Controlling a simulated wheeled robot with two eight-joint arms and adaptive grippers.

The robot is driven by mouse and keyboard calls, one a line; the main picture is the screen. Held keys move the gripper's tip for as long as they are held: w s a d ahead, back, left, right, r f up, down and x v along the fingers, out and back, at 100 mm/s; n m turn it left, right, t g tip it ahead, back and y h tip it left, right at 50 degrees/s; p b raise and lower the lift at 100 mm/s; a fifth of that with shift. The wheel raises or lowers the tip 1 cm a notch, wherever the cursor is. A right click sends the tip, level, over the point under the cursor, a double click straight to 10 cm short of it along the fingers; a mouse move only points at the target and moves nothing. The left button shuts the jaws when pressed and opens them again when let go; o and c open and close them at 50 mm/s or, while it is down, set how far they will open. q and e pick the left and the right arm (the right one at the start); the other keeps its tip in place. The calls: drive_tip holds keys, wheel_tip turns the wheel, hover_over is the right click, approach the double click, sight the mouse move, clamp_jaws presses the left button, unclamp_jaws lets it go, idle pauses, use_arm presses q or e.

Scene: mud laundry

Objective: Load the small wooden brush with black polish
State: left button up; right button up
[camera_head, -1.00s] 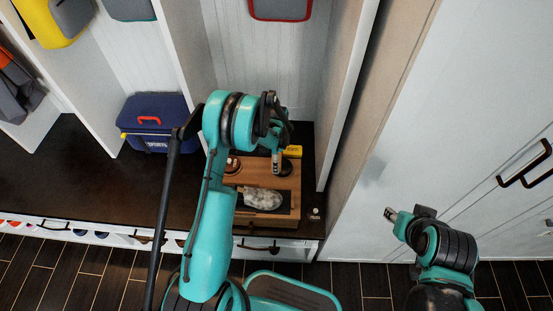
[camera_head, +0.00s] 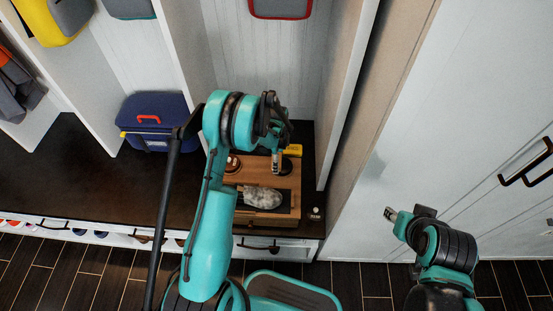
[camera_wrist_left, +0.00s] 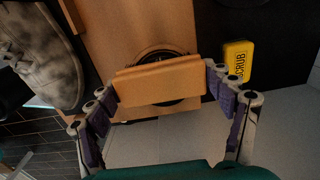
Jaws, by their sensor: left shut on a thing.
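My left gripper (camera_wrist_left: 163,95) is shut on the small wooden brush (camera_wrist_left: 160,82), a plain light-brown block held crosswise between its fingertips. In the left wrist view the brush lies over a round dark tin (camera_wrist_left: 172,103) and hides most of it; I cannot tell whether its bristles touch the polish. In the head view my left gripper (camera_head: 277,161) is over the back right of the wooden shoe-care box, beside the black tin (camera_head: 287,167). A brown tin (camera_head: 233,164) is to its left. My right gripper (camera_head: 391,214) is away to the right, too small to read.
A grey shoe (camera_head: 263,197) lies on a dark mat on the wooden box (camera_head: 285,181). A yellow scrub block (camera_head: 294,150) is behind, also in the left wrist view (camera_wrist_left: 237,62). An upright panel (camera_head: 343,105) closes the right side. A blue cooler (camera_head: 156,118) stands left on the dark bench.

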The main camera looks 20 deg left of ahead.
use_arm(q)
drive_tip(key=shift+r, duration=0.15)
drive_tip(key=shift+r+p, duration=1.85)
drive_tip(key=shift+r, duration=1.55)
